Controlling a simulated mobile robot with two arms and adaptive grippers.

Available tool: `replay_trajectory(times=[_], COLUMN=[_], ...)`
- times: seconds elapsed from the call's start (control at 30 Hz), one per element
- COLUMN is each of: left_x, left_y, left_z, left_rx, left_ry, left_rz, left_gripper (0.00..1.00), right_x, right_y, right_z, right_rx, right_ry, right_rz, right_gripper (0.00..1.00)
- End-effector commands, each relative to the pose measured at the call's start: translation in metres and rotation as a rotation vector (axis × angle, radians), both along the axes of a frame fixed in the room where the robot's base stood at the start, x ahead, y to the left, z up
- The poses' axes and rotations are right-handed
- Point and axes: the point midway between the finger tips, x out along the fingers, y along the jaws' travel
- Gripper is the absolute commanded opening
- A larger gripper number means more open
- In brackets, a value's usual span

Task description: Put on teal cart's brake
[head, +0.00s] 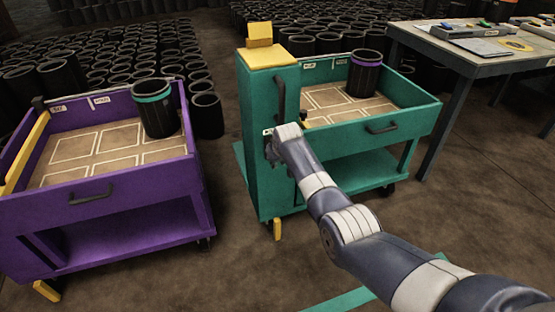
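The teal cart (262,185) stands in the middle, with a tall end panel on its left and a tray on its right. A yellow foot piece (277,229) sticks down at its lower front corner near the floor; I cannot tell whether it is the brake or how it is set. A black upright handle (279,98) is on the tall panel. My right gripper (270,150) is against or just in front of this panel, below the handle. It is small, dark and partly hidden by its wrist, so its fingers are unclear. My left gripper is out of view.
A purple cart (120,190) stands at left with a teal-banded black sleeve (155,108). A purple-banded sleeve (366,75) stands in the teal cart's tray. A grey table (462,62) is at right. Many black sleeves fill the back. Floor between the carts is clear.

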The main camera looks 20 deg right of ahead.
Motion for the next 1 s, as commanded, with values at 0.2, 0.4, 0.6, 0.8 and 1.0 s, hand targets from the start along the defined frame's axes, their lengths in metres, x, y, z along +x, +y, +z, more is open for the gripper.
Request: replay_trajectory(times=[0.2, 0.4, 0.6, 0.8, 1.0], left_x=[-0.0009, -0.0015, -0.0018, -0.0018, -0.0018], left_y=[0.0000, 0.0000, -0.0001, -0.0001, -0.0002], left_z=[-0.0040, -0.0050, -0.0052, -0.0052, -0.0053], left_rx=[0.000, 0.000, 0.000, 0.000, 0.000], left_ry=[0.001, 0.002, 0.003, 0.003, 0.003], left_rz=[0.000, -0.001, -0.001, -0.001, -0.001], left_gripper=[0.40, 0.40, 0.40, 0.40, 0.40], right_x=[0.0015, 0.0011, 0.0013, 0.0017, 0.0021], right_y=[-0.0006, -0.0005, -0.0004, -0.0005, -0.0006], right_z=[0.0062, 0.0077, 0.0088, 0.0095, 0.0101], right_rx=[-0.003, -0.004, -0.004, -0.005, -0.005], right_ry=[0.053, 0.085, 0.096, 0.095, 0.093], right_rz=[0.000, 0.000, 0.001, 0.000, 0.000], right_gripper=[0.00, 0.00, 0.00, 0.00, 0.32])
